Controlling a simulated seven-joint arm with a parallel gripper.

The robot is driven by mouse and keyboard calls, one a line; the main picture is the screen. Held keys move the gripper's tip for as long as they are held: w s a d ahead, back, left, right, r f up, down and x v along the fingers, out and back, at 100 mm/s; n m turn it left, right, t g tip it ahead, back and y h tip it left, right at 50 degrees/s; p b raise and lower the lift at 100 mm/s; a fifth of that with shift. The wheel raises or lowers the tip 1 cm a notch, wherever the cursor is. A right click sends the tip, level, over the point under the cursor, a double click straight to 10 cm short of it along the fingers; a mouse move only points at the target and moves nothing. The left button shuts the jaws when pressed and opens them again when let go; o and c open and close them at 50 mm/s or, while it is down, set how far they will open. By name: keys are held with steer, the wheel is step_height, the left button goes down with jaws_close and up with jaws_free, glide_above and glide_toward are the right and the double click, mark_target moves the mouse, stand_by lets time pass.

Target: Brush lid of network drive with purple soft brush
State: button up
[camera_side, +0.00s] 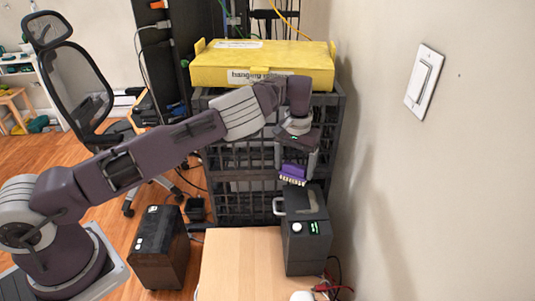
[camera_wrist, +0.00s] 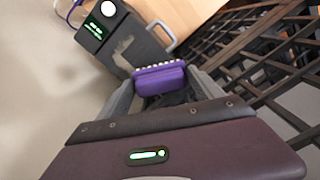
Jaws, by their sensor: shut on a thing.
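The purple soft brush (camera_side: 293,173) has a row of pale bristles along its lower edge. My gripper (camera_side: 297,172) is shut on it and holds it above the far end of the network drive. The brush (camera_wrist: 160,79) also shows between my fingers in the wrist view, bristles toward the drive. The network drive (camera_side: 306,235) is a dark box with a handle at its left, a white round knob and a green display. In the wrist view its lid (camera_wrist: 128,45) carries a pale dusty smear. I cannot tell whether the bristles touch the lid.
The drive stands on a wooden surface (camera_side: 240,262) close to the wall. Stacked dark crates (camera_side: 240,157) with a yellow folder box (camera_side: 262,62) on top stand behind. A second black box (camera_side: 160,247) stands left. Cables lie by the drive's near end.

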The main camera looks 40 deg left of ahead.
steer(key=w+m, duration=0.1)
steer(key=m, duration=0.1)
steer(key=d+m, duration=0.1)
steer(key=w+d+r+m, duration=0.1)
steer(key=m, duration=0.1)
steer(key=shift+w+m, duration=0.3)
steer(key=shift+w, duration=0.05)
steer(key=m, duration=0.2)
steer(key=r+m, duration=0.1)
steer(key=m, duration=0.3)
steer(key=shift+w+d+r, duration=0.15)
steer(key=shift+w+d, duration=0.15)
steer(key=shift+d, duration=0.05)
step_height(320, 180, down, 7)
steer(key=shift+f, duration=0.1)
steer(key=s+d, duration=0.5)
steer(key=shift+s+d, duration=0.3)
steer(key=shift+s, duration=0.1)
steer(key=shift+w+a, duration=1.45)
